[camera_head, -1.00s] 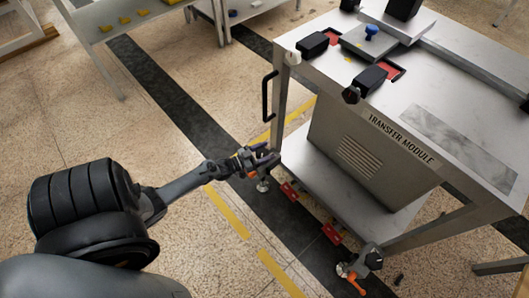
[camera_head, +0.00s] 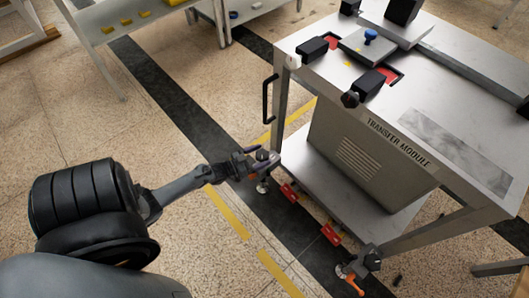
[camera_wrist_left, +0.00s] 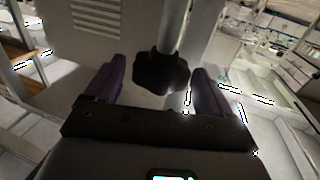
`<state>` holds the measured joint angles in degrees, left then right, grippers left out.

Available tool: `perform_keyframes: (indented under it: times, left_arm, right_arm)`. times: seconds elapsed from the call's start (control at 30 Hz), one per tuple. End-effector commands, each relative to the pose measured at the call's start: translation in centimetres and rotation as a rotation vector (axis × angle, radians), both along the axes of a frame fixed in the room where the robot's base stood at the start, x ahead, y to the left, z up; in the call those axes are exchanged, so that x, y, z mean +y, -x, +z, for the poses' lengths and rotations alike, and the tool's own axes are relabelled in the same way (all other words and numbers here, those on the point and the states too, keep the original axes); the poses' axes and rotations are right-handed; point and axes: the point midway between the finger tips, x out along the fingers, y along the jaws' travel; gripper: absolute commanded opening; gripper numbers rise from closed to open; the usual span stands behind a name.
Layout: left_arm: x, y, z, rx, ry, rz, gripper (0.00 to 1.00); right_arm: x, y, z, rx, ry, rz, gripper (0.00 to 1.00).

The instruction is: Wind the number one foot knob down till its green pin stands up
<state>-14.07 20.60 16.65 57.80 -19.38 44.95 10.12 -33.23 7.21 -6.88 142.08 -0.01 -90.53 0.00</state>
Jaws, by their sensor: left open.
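The transfer module cart (camera_head: 365,160) stands on the right in the head view. My left gripper (camera_head: 260,160) is open at this knob. In the left wrist view the black lobed knob (camera_wrist_left: 162,73) sits below a grey post, between the two spread purple fingers of my left gripper (camera_wrist_left: 158,88). A gap shows on each side of it, so the fingers look clear of the knob. I see no green pin and cannot read any foot number. My right gripper is not in view.
Another foot with a dark knob (camera_head: 372,262) and an orange lever (camera_head: 354,286) stands at the cart's front leg. A black handle (camera_head: 267,97) sticks out at the cart's left. Floor to the left is open.

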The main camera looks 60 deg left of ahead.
Motion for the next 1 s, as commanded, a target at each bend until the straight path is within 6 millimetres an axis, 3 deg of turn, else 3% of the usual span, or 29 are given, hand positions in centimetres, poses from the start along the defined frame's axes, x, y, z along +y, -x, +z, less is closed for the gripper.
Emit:
perform_keyframes:
  times: [0.2,0.43,0.6,1.0]
  left_arm:
    - [0.2,4.0,0.3,0.003,0.0,0.001,0.83]
    - [0.3,7.0,0.2,0.001,0.0,0.0,0.83]
    - [0.4,8.0,0.1,0.0,0.0,0.0,0.83]
    - [0.4,8.1,0.0,-0.001,0.0,0.0,0.83]
  right_arm:
    - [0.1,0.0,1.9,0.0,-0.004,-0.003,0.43]
    - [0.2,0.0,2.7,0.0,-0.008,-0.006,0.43]
    - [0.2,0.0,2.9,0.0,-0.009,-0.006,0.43]
    - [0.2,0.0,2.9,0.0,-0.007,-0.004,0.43]
